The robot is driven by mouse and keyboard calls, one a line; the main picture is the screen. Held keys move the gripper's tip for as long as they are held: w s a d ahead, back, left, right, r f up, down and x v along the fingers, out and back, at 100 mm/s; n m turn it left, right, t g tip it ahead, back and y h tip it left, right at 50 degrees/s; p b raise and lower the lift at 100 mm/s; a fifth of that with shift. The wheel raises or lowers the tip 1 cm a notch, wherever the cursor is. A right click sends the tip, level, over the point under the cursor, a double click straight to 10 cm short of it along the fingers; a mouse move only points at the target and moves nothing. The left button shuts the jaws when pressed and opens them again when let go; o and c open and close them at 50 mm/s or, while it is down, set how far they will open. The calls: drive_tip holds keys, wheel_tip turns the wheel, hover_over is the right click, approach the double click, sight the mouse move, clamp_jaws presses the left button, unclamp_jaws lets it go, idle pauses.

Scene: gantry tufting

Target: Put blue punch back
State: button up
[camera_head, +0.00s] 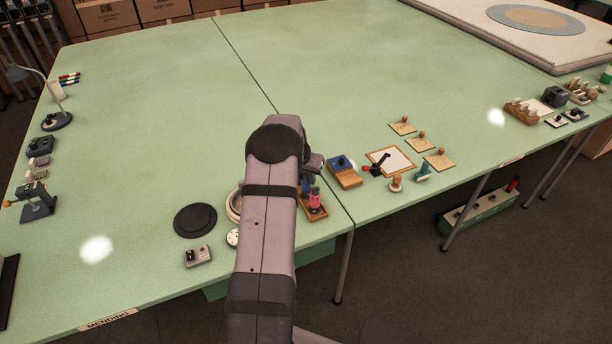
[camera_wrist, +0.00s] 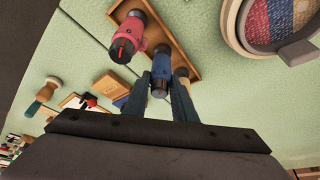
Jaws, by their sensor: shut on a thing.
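The blue punch (camera_wrist: 161,72) is between the two fingers of my gripper (camera_wrist: 166,92), which is shut on it. In the wrist view it is at the near part of a shallow wooden tray (camera_wrist: 186,64); I cannot tell whether it touches the tray. A red-pink punch (camera_wrist: 130,42) stands in the same tray to the left. In the head view the tray (camera_head: 320,214) and the red-pink punch (camera_head: 316,197) show just right of my arm. A bit of blue (camera_head: 306,184) shows beside the arm; the rest is hidden.
A round hoop with striped cloth (camera_wrist: 272,22) is beside the tray. A blue-topped wooden box (camera_head: 344,172) and a clipboard (camera_head: 391,161) lie to the right. A black disc (camera_head: 195,220) and a small grey box (camera_head: 197,256) lie left of my arm.

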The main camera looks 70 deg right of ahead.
drive_tip(key=shift+f, duration=0.2)
drive_tip(key=o, duration=0.9)
drive_tip(key=shift+o, duration=0.2)
drive_tip(key=shift+r, duration=0.15)
drive_tip(key=shift+r, duration=0.15)
drive_tip(key=b+v, duration=0.3)
drive_tip(key=v, duration=0.8)
drive_tip(key=shift+a+r, duration=0.15)
drive_tip(key=shift+r, duration=0.25)
